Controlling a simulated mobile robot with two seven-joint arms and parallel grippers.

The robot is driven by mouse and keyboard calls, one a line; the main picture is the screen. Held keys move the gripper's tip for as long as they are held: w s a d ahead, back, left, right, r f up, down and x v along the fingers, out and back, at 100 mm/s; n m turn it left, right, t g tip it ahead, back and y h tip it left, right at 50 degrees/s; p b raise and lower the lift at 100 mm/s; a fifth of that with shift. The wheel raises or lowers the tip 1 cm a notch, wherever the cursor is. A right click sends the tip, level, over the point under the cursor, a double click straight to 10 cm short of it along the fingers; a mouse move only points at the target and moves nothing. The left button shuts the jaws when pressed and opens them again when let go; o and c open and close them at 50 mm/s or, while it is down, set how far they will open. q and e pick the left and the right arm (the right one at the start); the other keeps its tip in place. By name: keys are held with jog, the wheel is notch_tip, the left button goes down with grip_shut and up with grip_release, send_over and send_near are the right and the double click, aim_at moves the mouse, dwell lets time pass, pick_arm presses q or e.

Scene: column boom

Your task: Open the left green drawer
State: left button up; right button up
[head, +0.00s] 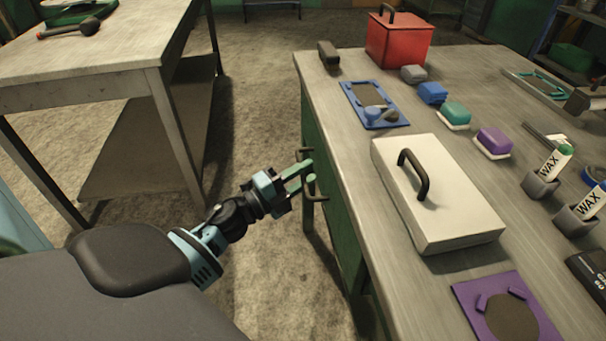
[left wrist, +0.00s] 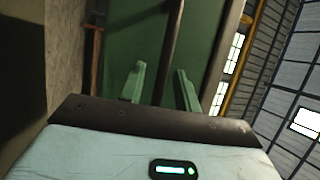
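The green drawer front (head: 315,125) is on the workbench's left side, below the top, seen at a steep angle. Green panel (left wrist: 122,45) fills the middle of the left wrist view. A dark handle (head: 313,190) sticks out by my left gripper (head: 303,178). In the left wrist view, the gripper's two green fingers (left wrist: 160,88) are apart, and a dark bar (left wrist: 171,50) runs between them in the picture. Gaps show on both sides of the bar; I cannot tell whether the fingers touch it. My right gripper is not in view.
The workbench top (head: 330,95) carries a cream case (head: 440,205), a red box (head: 398,42), a purple pad (head: 475,292) and several small blocks. Another table (head: 100,60) stands at the left. Bare floor (head: 250,110) lies between the two.

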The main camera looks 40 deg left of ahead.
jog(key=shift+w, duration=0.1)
pick_arm(q)
jog(key=shift+c, duration=0.7)
grip_shut()
